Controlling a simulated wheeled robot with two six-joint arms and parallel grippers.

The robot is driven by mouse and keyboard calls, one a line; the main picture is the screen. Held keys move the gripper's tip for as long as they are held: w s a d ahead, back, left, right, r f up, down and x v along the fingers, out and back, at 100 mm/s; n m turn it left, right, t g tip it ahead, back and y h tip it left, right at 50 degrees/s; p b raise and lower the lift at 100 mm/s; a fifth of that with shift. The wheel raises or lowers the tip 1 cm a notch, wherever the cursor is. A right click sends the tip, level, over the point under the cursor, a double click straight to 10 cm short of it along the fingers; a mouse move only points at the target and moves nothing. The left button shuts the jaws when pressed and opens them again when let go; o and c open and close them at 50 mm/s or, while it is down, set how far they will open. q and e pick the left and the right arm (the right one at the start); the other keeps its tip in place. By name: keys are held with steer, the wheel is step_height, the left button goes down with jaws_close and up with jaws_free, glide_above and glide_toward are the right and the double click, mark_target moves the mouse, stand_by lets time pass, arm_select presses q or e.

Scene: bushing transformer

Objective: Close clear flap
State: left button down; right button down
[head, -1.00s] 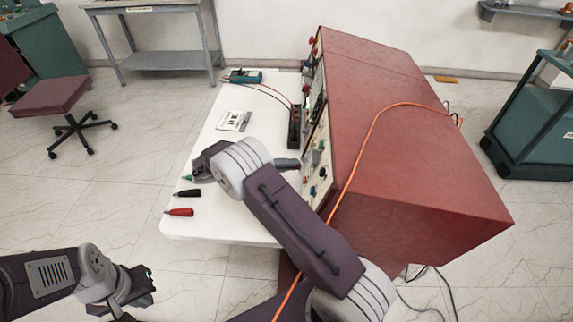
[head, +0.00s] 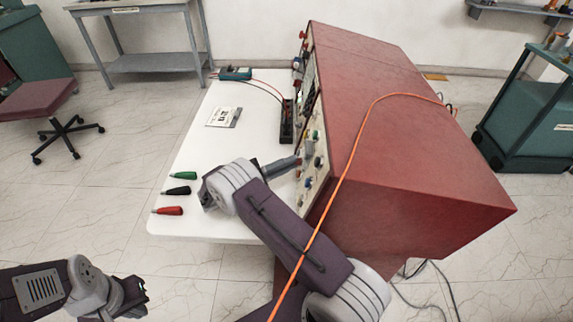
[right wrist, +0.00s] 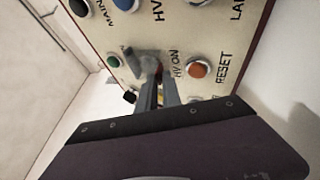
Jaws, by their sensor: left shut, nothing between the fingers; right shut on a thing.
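The clear flap (right wrist: 150,60) is a small grey, see-through piece on the panel by the "HV ON" label in the right wrist view. My right gripper (right wrist: 160,88) has its fingers closed at the flap, with a small red part showing just beyond the tips. In the head view my right gripper (head: 293,163) reaches the lower front of the control panel (head: 318,150); the flap is too small to make out there. How far the flap is swung is hard to tell. My left gripper (head: 138,295) is shut and empty at the lower left, away from the table.
An orange button (right wrist: 199,69) and a green button (right wrist: 113,61) flank the flap. An orange cable (head: 350,165) runs over the red cabinet (head: 400,130). Red, black and green probes (head: 168,211), a sign (head: 223,117) and a meter (head: 235,73) lie on the white table (head: 185,235).

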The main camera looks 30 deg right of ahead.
steer(key=shift+d, duration=0.15)
steer(key=c, duration=1.6)
jaws_free()
steer(key=shift+s, duration=0.15)
steer(key=shift+o, duration=0.5)
steer(key=shift+d, duration=0.25)
steer(key=shift+a, duration=0.1)
